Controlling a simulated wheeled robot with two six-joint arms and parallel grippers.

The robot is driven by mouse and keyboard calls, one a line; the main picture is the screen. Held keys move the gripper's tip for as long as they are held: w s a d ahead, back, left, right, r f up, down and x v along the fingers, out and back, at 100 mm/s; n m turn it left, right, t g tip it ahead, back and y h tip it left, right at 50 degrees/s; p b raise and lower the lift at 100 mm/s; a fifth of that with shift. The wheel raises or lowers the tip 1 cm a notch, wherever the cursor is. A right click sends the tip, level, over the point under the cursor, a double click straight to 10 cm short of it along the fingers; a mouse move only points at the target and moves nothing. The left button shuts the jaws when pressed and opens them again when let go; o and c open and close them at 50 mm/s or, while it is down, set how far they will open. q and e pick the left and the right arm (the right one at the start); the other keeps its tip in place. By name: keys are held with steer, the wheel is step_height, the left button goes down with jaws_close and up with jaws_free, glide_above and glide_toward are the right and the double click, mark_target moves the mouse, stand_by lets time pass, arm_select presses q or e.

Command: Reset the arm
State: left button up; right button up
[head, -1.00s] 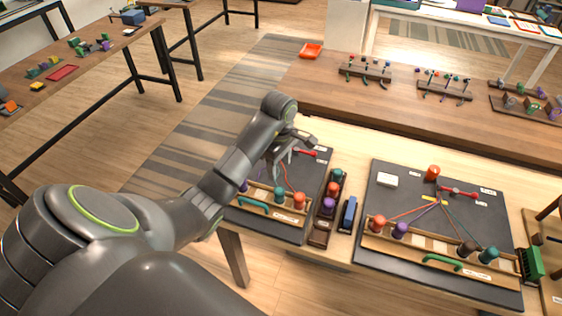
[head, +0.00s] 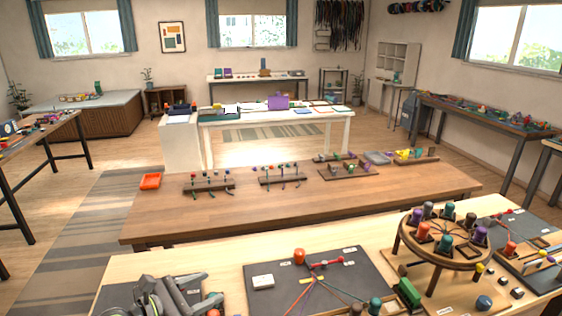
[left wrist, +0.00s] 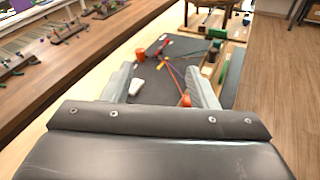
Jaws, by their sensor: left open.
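My left gripper (head: 208,288) is at the lower left of the head view, open and empty, its fingers pointing right. In the left wrist view its two spread fingers (left wrist: 163,88) frame a dark braiding board. That board (head: 345,274) lies on the near table, right of the gripper in the head view. It carries a red piece (head: 328,264) and coloured cords (head: 302,293) fanning toward the near edge. A white block (head: 263,282) and an orange bobbin (head: 299,256) rest on it. Another dark board is partly hidden behind my left gripper. My right gripper is not in view.
A round wooden stand (head: 408,240) with several coloured bobbins stands to the right, beside a green block (head: 408,292).

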arm_select(q)
steer(key=s+a+r+n+t+y, duration=0.35)
steer(key=a+n+t+y, duration=0.2)
steer(key=n, duration=0.65)
steer(key=s+a+r+n+t+y, duration=0.2)
steer(key=a+r+n+t+y, duration=0.35)
steer(key=n, duration=0.65)
steer(key=s+a+f+n+g+y, duration=0.85)
steer(key=f+n, duration=0.25)
steer(key=n, duration=0.6)
steer(key=s+d+f+n+g+h, duration=0.35)
steer(key=s+f+g, duration=0.2)
steer(key=s, duration=0.35)
steer(key=s+d+f+n+g+h, duration=0.35)
steer(key=s+f, duration=0.25)
steer(key=s, duration=0.3)
step_height(320, 180, down, 28)
steer(key=a+g+b, duration=0.2)
steer(key=b, duration=0.1)
steer(key=s+d+f+b, duration=0.1)
steer(key=s+f+b, duration=0.2)
steer(key=s+f, duration=1.2)
step_height(320, 180, down, 3)
steer(key=shift+s+f+g, duration=0.15)
steer(key=shift+g, duration=0.3)
